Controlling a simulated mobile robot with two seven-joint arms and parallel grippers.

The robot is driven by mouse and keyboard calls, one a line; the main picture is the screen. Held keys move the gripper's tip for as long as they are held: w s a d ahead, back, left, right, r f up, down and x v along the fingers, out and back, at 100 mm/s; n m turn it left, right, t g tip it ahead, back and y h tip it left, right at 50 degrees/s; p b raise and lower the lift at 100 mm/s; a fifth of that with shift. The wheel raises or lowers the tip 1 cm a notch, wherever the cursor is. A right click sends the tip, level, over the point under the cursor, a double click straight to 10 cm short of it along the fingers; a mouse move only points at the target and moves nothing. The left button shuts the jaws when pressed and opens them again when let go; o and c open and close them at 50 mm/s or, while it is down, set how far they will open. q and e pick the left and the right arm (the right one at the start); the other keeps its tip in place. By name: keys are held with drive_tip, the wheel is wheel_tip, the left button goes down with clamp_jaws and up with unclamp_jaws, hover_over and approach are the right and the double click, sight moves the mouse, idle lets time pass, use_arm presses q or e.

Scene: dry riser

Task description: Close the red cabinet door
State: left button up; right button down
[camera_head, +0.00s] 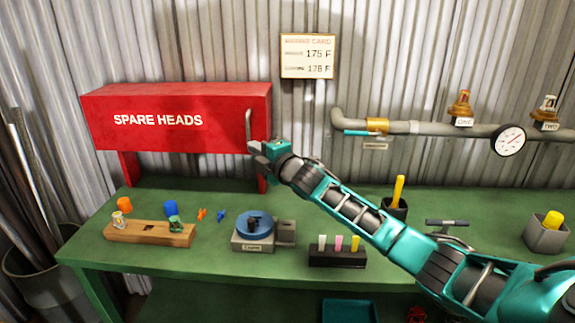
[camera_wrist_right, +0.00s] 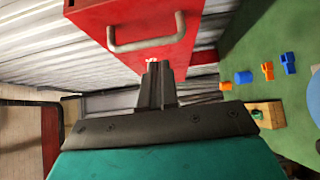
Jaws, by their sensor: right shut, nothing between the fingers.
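The red cabinet (camera_head: 180,105) stands on short red legs at the back left of the green bench. Its front door (camera_head: 165,135) carries the words SPARE HEADS and lies about flush with the box; I cannot tell whether a small gap is left. A grey bar handle (camera_head: 249,128) stands upright near the door's right edge. My right gripper (camera_head: 256,147) is shut and empty at the door's lower right corner, just below the handle. In the right wrist view its fingertips (camera_wrist_right: 153,64) are close to the red face, beside the handle (camera_wrist_right: 146,38); contact is unclear. My left gripper is out of view.
A wooden block (camera_head: 150,233), a blue round fixture (camera_head: 254,224) and a black holder with coloured pegs (camera_head: 337,256) stand along the bench front. A pipe with a gauge (camera_head: 508,140) runs along the wall at right.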

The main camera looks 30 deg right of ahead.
drive_tip(key=s+d, duration=0.3)
drive_tip(key=s, duration=0.6)
drive_tip(key=shift+s+b, duration=0.25)
drive_tip(key=shift+b, duration=0.05)
drive_tip(key=shift+f, duration=0.2)
drive_tip(key=s+a+f+m+g, duration=0.2)
drive_tip(key=s+a+f+m, duration=0.25)
drive_tip(key=f, duration=0.45)
drive_tip(key=s+a+f+m+g, duration=0.25)
drive_tip(key=s+a+f, duration=0.3)
drive_tip(key=f, duration=0.35)
drive_tip(key=s+a+f+m+g, duration=0.1)
drive_tip(key=s+a+f+m, duration=0.2)
drive_tip(key=s, duration=0.5)
drive_tip(key=s+a+f+m+g, duration=0.1)
drive_tip(key=s+a+f+m, duration=0.3)
drive_tip(key=s+f+m, duration=0.2)
drive_tip(key=s+f, duration=0.2)
drive_tip(key=s, duration=0.1)
drive_tip(key=shift+s+a+m+g, duration=0.2)
drive_tip(key=shift+a+m+g, duration=0.05)
drive_tip(key=shift+m+g, duration=0.1)
